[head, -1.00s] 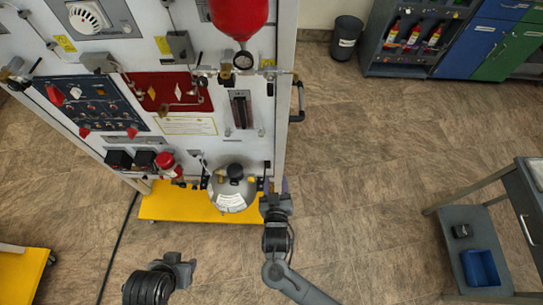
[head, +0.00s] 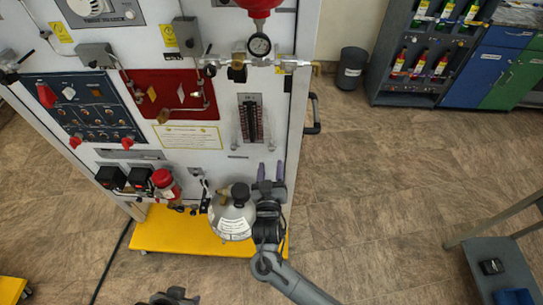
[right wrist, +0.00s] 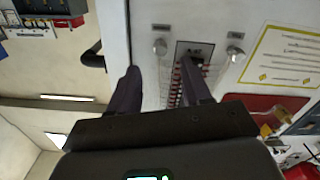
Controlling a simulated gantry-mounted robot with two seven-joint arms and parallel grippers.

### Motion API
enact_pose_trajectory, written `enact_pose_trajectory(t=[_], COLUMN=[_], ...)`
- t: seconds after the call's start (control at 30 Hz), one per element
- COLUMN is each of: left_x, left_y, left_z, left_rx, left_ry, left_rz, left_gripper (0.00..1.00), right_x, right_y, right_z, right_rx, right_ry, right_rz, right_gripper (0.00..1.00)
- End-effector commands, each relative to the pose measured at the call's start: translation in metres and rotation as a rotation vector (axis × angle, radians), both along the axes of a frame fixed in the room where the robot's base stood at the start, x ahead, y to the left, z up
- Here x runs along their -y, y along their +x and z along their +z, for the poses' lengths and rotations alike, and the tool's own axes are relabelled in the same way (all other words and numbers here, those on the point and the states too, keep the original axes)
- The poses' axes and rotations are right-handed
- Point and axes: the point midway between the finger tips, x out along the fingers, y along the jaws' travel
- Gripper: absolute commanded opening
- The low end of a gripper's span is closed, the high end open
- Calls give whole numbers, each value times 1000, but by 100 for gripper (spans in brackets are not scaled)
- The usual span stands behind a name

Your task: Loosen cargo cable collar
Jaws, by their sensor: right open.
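I cannot pick out the cargo cable collar for certain in either view. The white oxygen trainer panel (head: 225,120) carries gauges, pipes, knobs and short cable fittings. My right gripper (head: 271,170) is open and empty, its dark purple fingers pointing up in front of the panel's lower right, below the flow meter (head: 250,118). In the right wrist view its fingers (right wrist: 160,78) are spread apart, with the flow meter (right wrist: 187,75) showing behind and beside the right finger. My left gripper (head: 170,296) is cut off at the bottom edge, and its jaws cannot be made out.
A silver round tank (head: 231,220) stands just left of my right gripper, above the yellow base (head: 175,235). A black handle (head: 313,115) sticks out from the panel's right edge. A grey cart (head: 500,265) stands at lower right. The floor between is clear.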

Motion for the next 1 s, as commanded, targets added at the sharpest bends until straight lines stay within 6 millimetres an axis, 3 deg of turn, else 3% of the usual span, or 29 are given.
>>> enact_pose_trajectory(t=[0.1,0.33,0.8,0.83,1.0], left_x=[-1,-2,0,0,1], left_y=[0,0,0,0,0], left_z=[-6,-13,-14,-14,-14], left_rx=[1,0,-1,0,-1], left_ry=[4,8,-1,-2,-6], left_rz=[-2,-5,2,3,4], left_gripper=[43,43,43,43,43], right_x=[1,2,2,2,2], right_y=[21,48,59,59,59], right_z=[-1,-1,-1,-1,-1], right_rx=[2,0,-1,-1,-1], right_ry=[-3,-1,1,1,0], right_rz=[0,-1,0,0,0], right_gripper=[48,48,48,47,20])
